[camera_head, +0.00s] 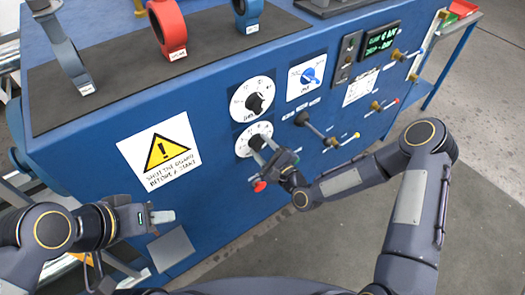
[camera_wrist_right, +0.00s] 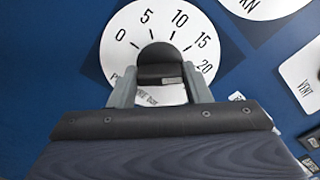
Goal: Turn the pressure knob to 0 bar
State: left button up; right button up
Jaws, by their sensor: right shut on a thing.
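The pressure dial is a white disc marked 0, 5, 10, 15 and 20 in the right wrist view (camera_wrist_right: 130,30); in the head view it is the lower white dial (camera_head: 265,128) on the blue panel. Its black knob (camera_wrist_right: 160,60) sits in the middle. My right gripper (camera_head: 264,146) is shut on the knob, one finger on each side, as the right wrist view (camera_wrist_right: 161,92) shows. I cannot tell clearly which mark the knob points to. My left gripper (camera_head: 161,217) is away from the panel's dials, at the lower left, with nothing visible in it.
Above is another white dial with a black knob (camera_head: 254,103). A blue knob (camera_head: 311,76) is to its right. Several levers, a green-lit display (camera_head: 381,39) and a yellow warning sign (camera_head: 160,151) are on the panel. Valve rings, one red (camera_head: 168,27), stand on top.

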jog(key=n+b, duration=0.8)
jog(key=b, duration=0.1)
jog(key=n+b, duration=0.8)
jog(key=b, duration=0.1)
jog(key=n+b, duration=0.8)
jog(key=b, duration=0.1)
jog(key=shift+f, duration=0.25)
jog(key=shift+r+n+b, duration=0.15)
jog(key=shift+n+b, duration=1.35)
jog(key=o, duration=1)
jog(key=shift+r, duration=0.1)
